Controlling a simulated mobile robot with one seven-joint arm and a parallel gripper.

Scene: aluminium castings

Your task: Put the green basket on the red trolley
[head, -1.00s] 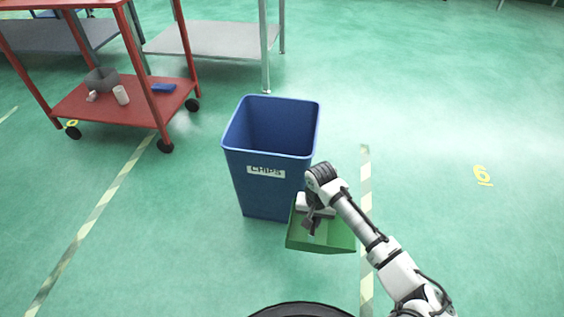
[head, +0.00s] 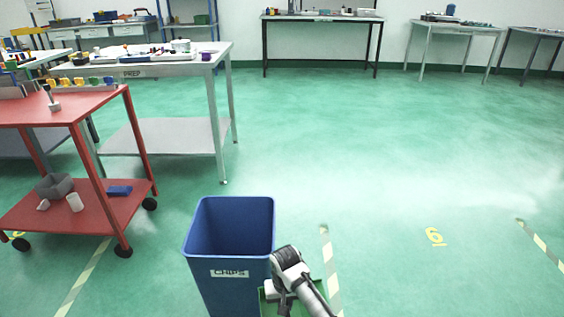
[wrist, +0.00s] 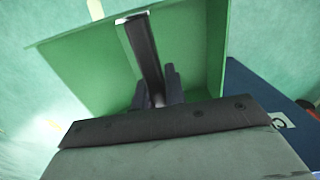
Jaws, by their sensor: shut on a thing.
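The green basket (wrist: 205,50) fills much of the wrist view, with its handle bar between the dark fingers of my gripper (wrist: 158,92). My gripper is shut on it. In the head view only a corner of the green basket (head: 322,287) shows at the bottom edge, mostly hidden by my arm, beside the blue bin. The red trolley (head: 100,101) stands at the left in the head view. Its top carries a row of small coloured items, and its lower shelf (head: 97,213) holds a grey box, a white cup and a blue block.
The blue bin (head: 228,272) marked CHIPS stands just left of my gripper, between it and the red trolley. A grey table (head: 215,58) marked PREP stands behind the trolley. Open green floor (head: 400,150) lies to the right.

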